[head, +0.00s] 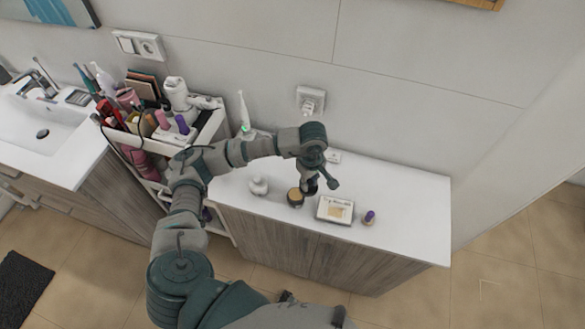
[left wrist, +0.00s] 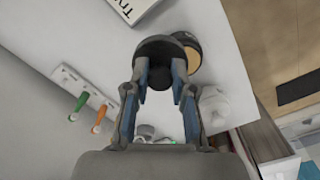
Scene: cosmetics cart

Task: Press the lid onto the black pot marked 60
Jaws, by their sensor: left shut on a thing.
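The black pot (head: 295,198) stands open on the white counter, its tan contents showing from above. It also shows in the left wrist view (left wrist: 192,58), partly covered by the lid. A 60 mark cannot be read. My left gripper (head: 311,184) is shut on the black lid (left wrist: 158,47), a dark disc held between the fingertips. In the head view the lid is just to the right of the pot and close to it. In the wrist view it overlaps one side of the pot. Whether they touch cannot be told. My right gripper is not in view.
A white jar (head: 259,186) stands left. Brush heads on a white holder (left wrist: 85,95) show in the wrist view. A crowded cart (head: 165,125) adjoins the counter. The counter's right end is clear.

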